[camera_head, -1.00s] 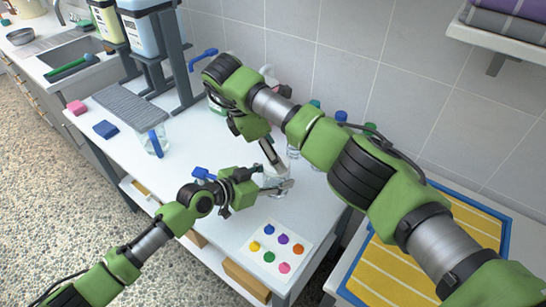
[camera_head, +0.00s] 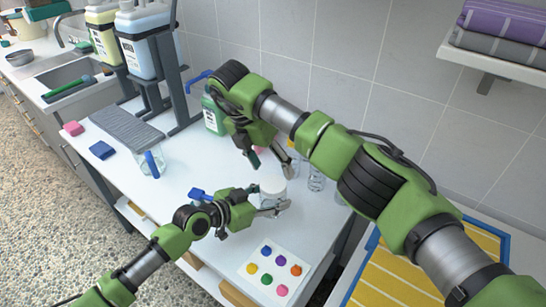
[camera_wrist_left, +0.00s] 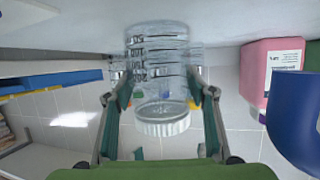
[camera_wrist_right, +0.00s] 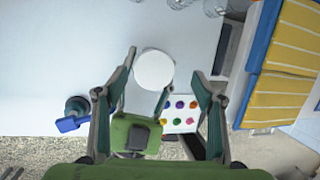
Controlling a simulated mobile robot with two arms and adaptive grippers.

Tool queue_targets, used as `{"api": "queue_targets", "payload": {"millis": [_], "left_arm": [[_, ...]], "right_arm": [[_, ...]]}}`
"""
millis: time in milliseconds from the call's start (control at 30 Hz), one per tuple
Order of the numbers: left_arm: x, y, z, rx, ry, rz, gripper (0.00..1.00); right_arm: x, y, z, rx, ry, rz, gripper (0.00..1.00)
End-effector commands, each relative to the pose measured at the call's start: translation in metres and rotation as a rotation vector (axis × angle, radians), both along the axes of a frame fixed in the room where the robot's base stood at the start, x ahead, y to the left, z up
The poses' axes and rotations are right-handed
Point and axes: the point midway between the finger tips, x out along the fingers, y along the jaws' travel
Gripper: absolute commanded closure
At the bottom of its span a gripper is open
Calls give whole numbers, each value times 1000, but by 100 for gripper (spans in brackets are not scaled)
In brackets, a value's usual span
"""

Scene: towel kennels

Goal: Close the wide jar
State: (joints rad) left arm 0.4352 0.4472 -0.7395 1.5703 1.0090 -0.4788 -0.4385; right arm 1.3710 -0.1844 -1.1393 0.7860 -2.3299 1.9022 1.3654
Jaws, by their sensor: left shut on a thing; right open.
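The wide jar (camera_head: 271,197) is clear, upright on the white table, with a white lid (camera_head: 273,183) on its mouth. My left gripper (camera_head: 266,203) is shut around the jar's side, partly hiding it. In the left wrist view the jar (camera_wrist_left: 157,75) is between the fingers, and the ribbed lid (camera_wrist_left: 162,121) sits level across its mouth. I cannot tell how tightly it is screwed. My right gripper (camera_head: 272,166) is open and empty, above and behind the lid. In the right wrist view the round lid (camera_wrist_right: 154,69) shows beyond the spread fingers, apart from them.
Clear bottles (camera_head: 316,178) stand just right of the jar. A green bottle (camera_head: 212,117) stands behind at the left. A card with coloured dots (camera_head: 275,272) lies in front. A jug with a blue handle (camera_head: 152,162) stands left. The table between is clear.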

Motion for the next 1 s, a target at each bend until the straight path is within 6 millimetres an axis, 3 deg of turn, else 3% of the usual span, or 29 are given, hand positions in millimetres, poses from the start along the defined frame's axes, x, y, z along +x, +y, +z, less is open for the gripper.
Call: {"api": "queue_targets", "payload": {"millis": [500, 1000], "left_arm": [[0, 1, -1, 2, 0, 1, 100], [0, 1, -1, 2, 0, 1, 100]], "right_arm": [[3, -3, 7, 16, 259, 910, 37], [2, -5, 17, 16, 403, 1810, 37]]}}
